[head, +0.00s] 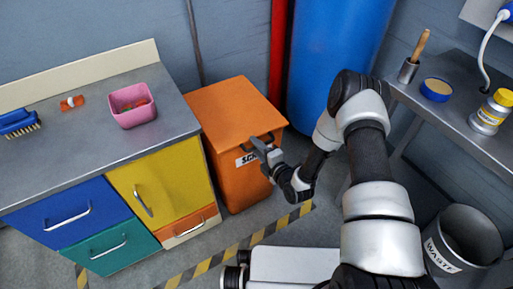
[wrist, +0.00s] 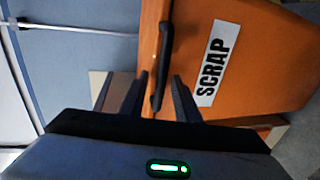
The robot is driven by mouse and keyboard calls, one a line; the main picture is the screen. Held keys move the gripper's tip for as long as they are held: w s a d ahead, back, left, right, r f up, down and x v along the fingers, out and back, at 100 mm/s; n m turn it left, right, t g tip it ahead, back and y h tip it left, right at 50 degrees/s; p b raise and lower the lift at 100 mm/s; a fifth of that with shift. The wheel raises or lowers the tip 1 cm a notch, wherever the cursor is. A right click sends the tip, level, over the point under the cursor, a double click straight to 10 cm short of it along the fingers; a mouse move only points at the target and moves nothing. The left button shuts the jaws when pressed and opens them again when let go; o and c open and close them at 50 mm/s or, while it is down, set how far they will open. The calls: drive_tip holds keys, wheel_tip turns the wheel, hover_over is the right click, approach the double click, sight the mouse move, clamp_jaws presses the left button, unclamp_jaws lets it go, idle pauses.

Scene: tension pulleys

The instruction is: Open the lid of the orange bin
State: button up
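The orange bin (head: 233,175) stands on the floor between the drawer counter and the blue cylinder, with a "SCRAP" label on its front. Its flat orange lid (head: 232,108) looks shut. A dark handle (wrist: 164,50) sits at the lid's front edge. My gripper (head: 262,146) is at that front edge; in the wrist view, my gripper (wrist: 160,90) has its two fingers apart, one on each side of the handle's lower end. Orange shows between the handle and the fingers, so they do not look closed on it. In the head view the gripper partly hides the handle and label.
The counter (head: 90,115) on the left holds a pink tub (head: 133,108) and a blue brush (head: 18,123). A blue cylinder (head: 330,60) and a red pipe (head: 277,50) stand behind the bin. A grey waste bin (head: 450,262) is at the lower right. The lid's top is clear.

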drive_tip(key=shift+c, duration=0.4)
clamp_jaws()
drive_tip(key=shift+r, duration=0.1)
